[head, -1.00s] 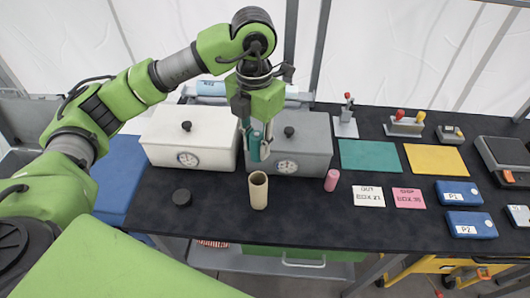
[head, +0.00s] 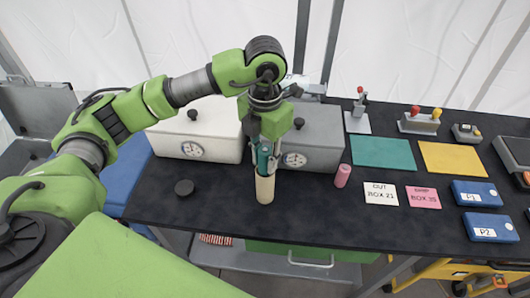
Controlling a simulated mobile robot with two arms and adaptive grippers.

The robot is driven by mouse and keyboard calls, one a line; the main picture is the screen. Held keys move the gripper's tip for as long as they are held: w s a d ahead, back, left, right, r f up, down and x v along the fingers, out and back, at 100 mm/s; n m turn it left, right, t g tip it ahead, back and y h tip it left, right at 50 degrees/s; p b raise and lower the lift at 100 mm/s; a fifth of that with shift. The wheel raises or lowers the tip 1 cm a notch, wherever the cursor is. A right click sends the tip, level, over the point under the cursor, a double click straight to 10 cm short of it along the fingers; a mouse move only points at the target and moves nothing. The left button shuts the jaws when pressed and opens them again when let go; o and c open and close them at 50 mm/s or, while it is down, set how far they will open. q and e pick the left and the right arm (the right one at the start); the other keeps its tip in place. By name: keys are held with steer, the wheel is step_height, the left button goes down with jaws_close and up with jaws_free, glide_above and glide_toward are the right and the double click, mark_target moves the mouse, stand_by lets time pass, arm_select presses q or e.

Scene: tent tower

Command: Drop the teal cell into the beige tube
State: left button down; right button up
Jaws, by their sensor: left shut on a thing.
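The teal cell (head: 263,156) is upright between the fingers of my left gripper (head: 264,167), which is shut on it. The beige tube (head: 265,189) stands upright on the black table, directly below the cell in the head view. The cell's lower end and the fingertips overlap the tube's top rim in the picture. The tube's mouth is hidden, so I cannot tell whether the cell's end is just above it or inside it. My right gripper is not in view.
A white box (head: 200,130) and a grey box (head: 322,145) with dials stand behind the tube. The black table (head: 320,220) is clear in front.

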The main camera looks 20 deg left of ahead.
mark_target(265, 150)
arm_select(q)
steer(key=shift+f, duration=0.35)
steer(key=c, duration=1.7)
jaws_free()
steer(key=shift+r, duration=0.1)
step_height(265, 150, up, 7)
steer(key=p, duration=0.3)
steer(key=shift+p, duration=0.35)
